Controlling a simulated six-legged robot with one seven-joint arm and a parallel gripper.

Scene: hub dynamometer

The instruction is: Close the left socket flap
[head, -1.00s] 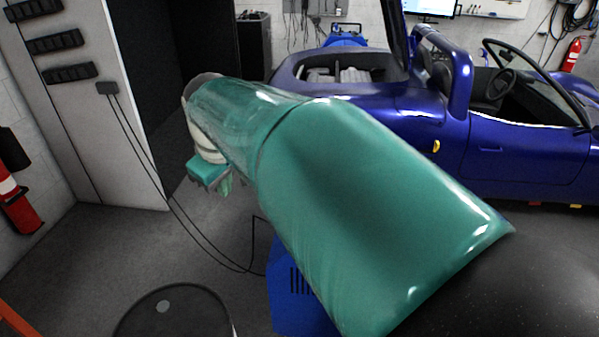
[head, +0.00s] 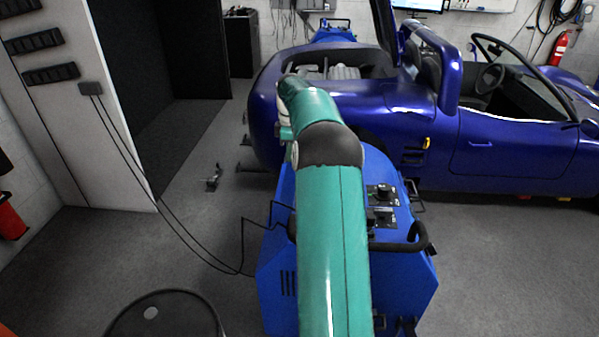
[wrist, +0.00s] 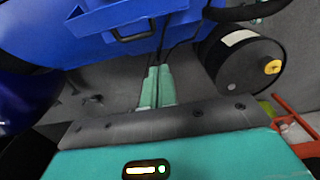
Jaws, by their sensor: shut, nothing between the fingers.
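I cannot make out a left socket flap in either view. A blue machine (head: 405,270) stands on the floor in front of me, with black knobs or fittings (head: 383,193) on its top and a black handle. My arm covers its left part in the head view. The blue machine (wrist: 175,22) also fills the top of the wrist view. My gripper (wrist: 157,72) shows there with its two green fingers together and nothing between them. It points toward the machine and is apart from it, over grey floor.
A dark drum (head: 165,318) stands at the bottom left, also seen in the wrist view (wrist: 245,62). Two black cables run from a wall box (head: 90,88) toward the blue machine. A blue car (head: 500,150) stands behind.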

